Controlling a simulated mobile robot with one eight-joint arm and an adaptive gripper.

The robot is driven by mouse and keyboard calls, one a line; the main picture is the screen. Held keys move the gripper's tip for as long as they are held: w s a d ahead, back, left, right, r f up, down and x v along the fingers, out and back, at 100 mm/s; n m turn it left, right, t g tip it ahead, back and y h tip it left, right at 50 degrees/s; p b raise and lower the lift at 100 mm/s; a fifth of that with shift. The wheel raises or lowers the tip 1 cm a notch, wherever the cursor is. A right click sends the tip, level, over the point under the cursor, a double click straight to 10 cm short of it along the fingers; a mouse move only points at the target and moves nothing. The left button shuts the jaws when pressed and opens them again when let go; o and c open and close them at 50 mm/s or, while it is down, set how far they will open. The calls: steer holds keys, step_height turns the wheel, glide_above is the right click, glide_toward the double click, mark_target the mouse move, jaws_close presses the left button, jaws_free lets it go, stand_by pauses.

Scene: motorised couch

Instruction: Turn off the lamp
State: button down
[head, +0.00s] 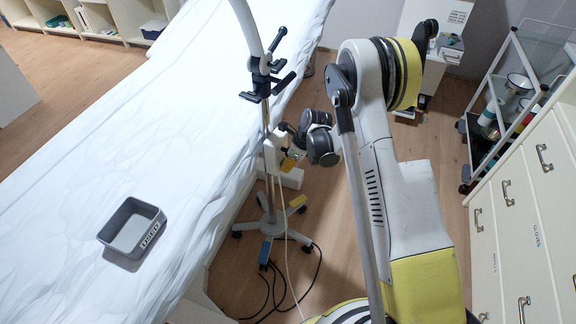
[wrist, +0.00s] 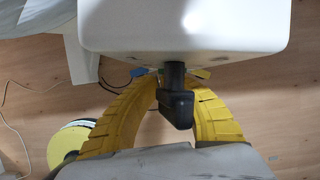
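The lamp's stand rises beside the couch in the head view, with a pale curved arm (head: 247,28) and a black clamp (head: 264,78). A white box (head: 273,152) sits low on its pole and fills the top of the wrist view (wrist: 185,25). A black stem with a block-like end (wrist: 178,107) sticks out under that box. My gripper (head: 292,158) is at the box. In the wrist view its yellow fingers (wrist: 175,82) stand apart on either side of the black part. The right finger looks close to it; contact is unclear. The lamp head is not in view.
The stand's wheeled base (head: 272,226) has blue and yellow pedals, with dark cables on the floor. A white-covered couch (head: 130,120) carries a grey tray marked USED (head: 118,243). A drawer cabinet (head: 520,220) and a trolley (head: 490,110) stand on the right.

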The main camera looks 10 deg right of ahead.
steer(key=shift+a, duration=0.1)
stand_by(0.3)
steer(key=shift+w+d, duration=0.45)
steer(key=shift+d, duration=0.1)
